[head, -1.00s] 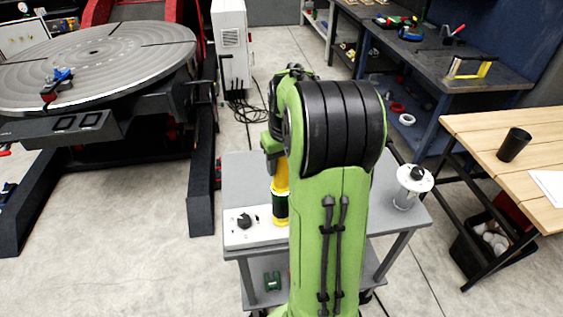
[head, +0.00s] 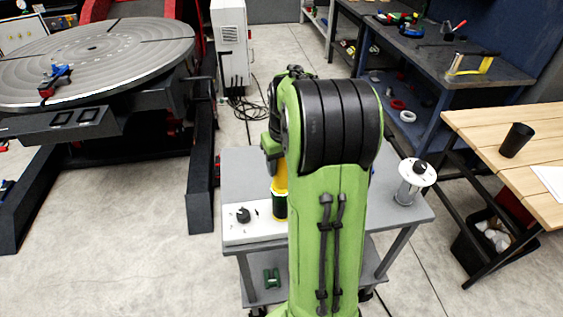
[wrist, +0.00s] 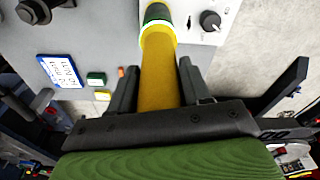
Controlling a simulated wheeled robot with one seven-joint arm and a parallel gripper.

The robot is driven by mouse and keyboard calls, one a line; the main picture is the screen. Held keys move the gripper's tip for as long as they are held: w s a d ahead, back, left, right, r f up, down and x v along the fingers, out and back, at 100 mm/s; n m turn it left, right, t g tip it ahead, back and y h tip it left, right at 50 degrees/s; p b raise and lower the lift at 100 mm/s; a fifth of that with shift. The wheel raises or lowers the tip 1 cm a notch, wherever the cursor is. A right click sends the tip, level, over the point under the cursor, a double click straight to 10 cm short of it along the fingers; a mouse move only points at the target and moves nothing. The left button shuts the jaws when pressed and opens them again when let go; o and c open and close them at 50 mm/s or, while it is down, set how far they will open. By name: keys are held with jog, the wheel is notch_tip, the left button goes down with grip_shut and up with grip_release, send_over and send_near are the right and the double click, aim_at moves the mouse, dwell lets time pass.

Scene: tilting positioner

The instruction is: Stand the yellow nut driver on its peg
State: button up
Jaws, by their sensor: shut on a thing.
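The yellow nut driver has a long yellow shaft or handle (wrist: 160,75) and a dark green section with a yellow band. In the head view (head: 280,187) it hangs beside my arm, dark green part low, over the white panel (head: 253,234) on the grey cart. My gripper (wrist: 160,85) is shut on the yellow part. At the top of the wrist view the green end overlaps the white panel, beside a black knob (wrist: 210,21). I cannot tell whether the driver touches the panel. I cannot make out its peg; the driver and my arm cover part of the panel.
The grey cart (head: 240,170) carries a white spool-like object with a black knob (head: 415,172) at its right. Small green and yellow blocks (wrist: 96,79) and a blue-edged label card (wrist: 61,71) lie on it. A large tilting turntable (head: 95,60) stands left; a wooden table (head: 480,125) stands right.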

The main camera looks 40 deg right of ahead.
jog(key=o, duration=1.7)
jog(key=shift+f, duration=0.1)
jog(key=r+p, duration=0.6)
jog(key=r, duration=0.1)
jog(key=shift+s+a+r, duration=0.1)
jog(key=shift+s+r, duration=0.05)
jog(key=shift+s, duration=0.05)
